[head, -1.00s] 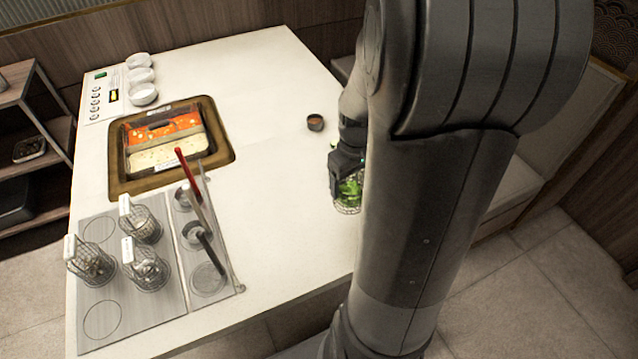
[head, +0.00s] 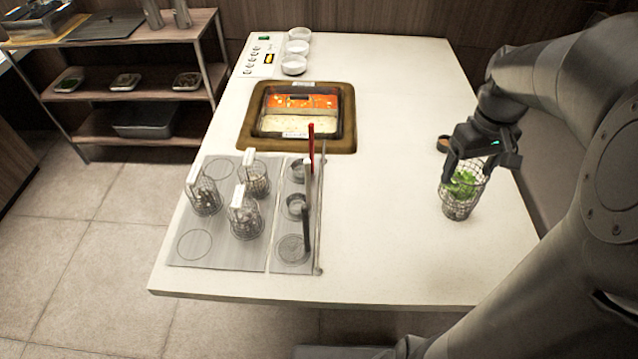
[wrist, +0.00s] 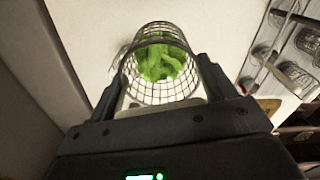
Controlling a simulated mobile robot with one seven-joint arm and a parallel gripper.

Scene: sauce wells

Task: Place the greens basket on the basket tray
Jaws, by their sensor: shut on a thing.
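The greens basket (head: 458,205) is a wire mesh basket with bright green leaves, at the right side of the white counter. My gripper (head: 466,168) is shut on its upper part. In the wrist view the basket (wrist: 157,92) sits between the two fingers of my gripper (wrist: 163,80), leaves inside. I cannot tell whether its bottom touches the counter. The basket tray (head: 225,257) is a grey plate at the counter's left front with circle outlines. Three wire baskets with white handles stand on it; the front-left and back-left circles look empty.
A panel with ladles (head: 290,262) adjoins the tray's right side. Behind are a brown-framed sauce well (head: 247,135) and white bowls (head: 294,65). A small brown cup (head: 442,144) is partly behind my gripper. The counter (head: 385,220) between panel and greens basket is clear.

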